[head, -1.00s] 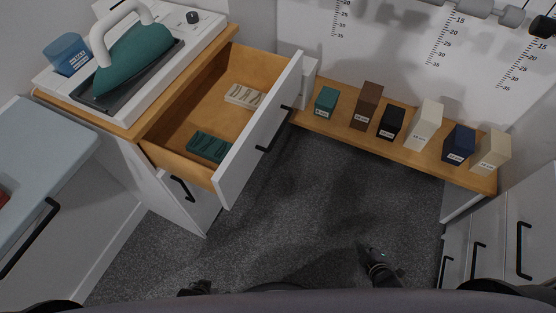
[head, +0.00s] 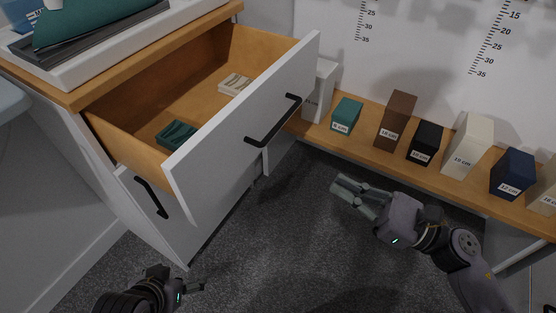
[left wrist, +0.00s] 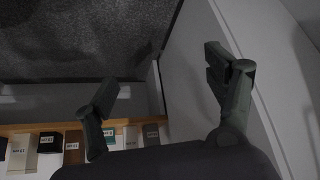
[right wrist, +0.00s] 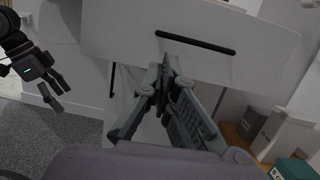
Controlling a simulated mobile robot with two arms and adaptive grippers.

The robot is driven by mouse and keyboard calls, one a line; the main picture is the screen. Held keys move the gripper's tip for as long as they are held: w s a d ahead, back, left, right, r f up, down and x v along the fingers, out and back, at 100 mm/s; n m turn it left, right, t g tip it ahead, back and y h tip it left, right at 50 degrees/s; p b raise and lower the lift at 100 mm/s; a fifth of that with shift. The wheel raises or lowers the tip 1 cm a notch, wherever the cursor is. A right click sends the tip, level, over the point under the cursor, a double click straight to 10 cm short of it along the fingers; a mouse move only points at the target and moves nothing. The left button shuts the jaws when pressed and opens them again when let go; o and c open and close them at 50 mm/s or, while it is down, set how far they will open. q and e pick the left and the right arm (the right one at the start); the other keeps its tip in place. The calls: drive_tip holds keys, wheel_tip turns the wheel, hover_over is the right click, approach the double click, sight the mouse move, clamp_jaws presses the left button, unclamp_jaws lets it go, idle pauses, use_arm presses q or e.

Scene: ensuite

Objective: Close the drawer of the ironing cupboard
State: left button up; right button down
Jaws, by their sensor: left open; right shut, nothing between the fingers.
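The ironing cupboard's drawer (head: 244,127) is pulled open, its white front with a black bar handle (head: 273,119) facing right and toward me. Inside lie a dark green box (head: 178,134) and a pale box (head: 235,84). My right gripper (head: 338,187) is shut and empty, to the right of the drawer front and apart from it; in the right wrist view the fingertips (right wrist: 163,62) appear in front of the drawer front (right wrist: 190,40), below its handle. My left gripper (head: 196,287) is low at the front, below the drawer; its fingers (left wrist: 165,75) are spread, open and empty, in the left wrist view.
A wooden shelf (head: 300,129) with several labelled boxes runs along the wall at right. A teal iron (head: 90,18) rests on the cupboard top. A lower cupboard front with a black handle (head: 151,197) is under the drawer. Grey carpet (head: 265,240) is clear ahead.

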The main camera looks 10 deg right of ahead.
use_arm(q)
drive_tip(key=shift+s+a+r+g+y+p, duration=0.1)
drive_tip(key=shift+s+a+g+p, duration=0.25)
drive_tip(key=shift+s, duration=0.5)
drive_tip(key=shift+s+a+r+g+y+p, duration=0.1)
drive_tip(key=shift+s+a+g+p, duration=0.1)
drive_tip(key=shift+s+g+p, duration=0.5)
drive_tip(key=shift+s+a+r+g+y+p, duration=0.1)
drive_tip(key=shift+s+a+g+p, duration=0.2)
drive_tip(key=shift+s, duration=0.7)
use_arm(e)
drive_tip(key=x, duration=1.4)
